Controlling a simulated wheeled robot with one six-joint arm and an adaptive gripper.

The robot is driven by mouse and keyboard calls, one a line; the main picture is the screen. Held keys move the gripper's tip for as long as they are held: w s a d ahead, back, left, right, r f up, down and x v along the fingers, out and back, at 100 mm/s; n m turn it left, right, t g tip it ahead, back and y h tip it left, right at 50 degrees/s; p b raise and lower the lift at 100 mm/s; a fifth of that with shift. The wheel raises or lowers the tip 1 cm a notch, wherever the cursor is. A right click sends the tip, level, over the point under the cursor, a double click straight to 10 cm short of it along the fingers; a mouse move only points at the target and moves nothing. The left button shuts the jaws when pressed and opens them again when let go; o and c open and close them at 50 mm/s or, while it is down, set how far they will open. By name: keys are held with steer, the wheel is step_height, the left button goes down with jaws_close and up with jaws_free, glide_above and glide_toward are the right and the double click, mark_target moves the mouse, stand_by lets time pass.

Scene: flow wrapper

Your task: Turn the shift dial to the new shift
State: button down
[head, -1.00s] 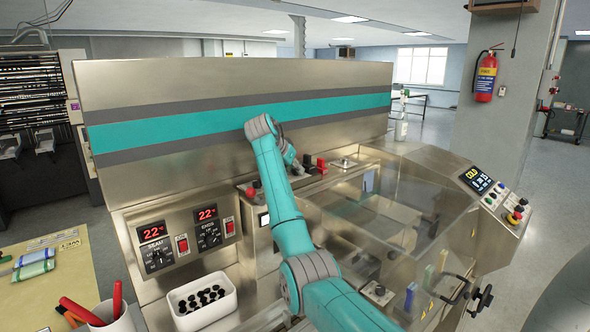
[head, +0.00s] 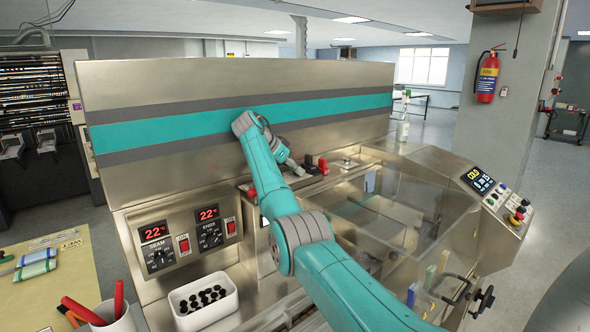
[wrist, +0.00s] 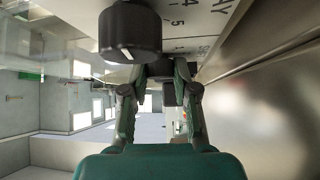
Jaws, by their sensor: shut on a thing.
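In the wrist view my gripper (wrist: 160,80) is closed in on a small dark knob (wrist: 170,92), which I take to be the shift dial. The fingers largely hide it, and its pointer and setting cannot be read. A larger black knob (wrist: 130,32) with a white pointer mark stands nearer the camera, on a pale panel (wrist: 205,22) printed with numbers and letters. In the head view my wrist and gripper reach the machine's back ledge, and the dial cannot be made out there.
Red and dark blocks (head: 322,165) stand on the ledge beside my wrist. A clear guard (head: 350,235) covers the machine's middle. Two heater dials (head: 160,256) sit on the left front panel, behind a white tray (head: 203,302) of dark pieces. A control panel (head: 488,192) is at right.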

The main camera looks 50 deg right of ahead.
steer(key=c, duration=0.9)
jaws_free()
step_height(320, 180, up, 10)
steer(key=shift+f, duration=0.1)
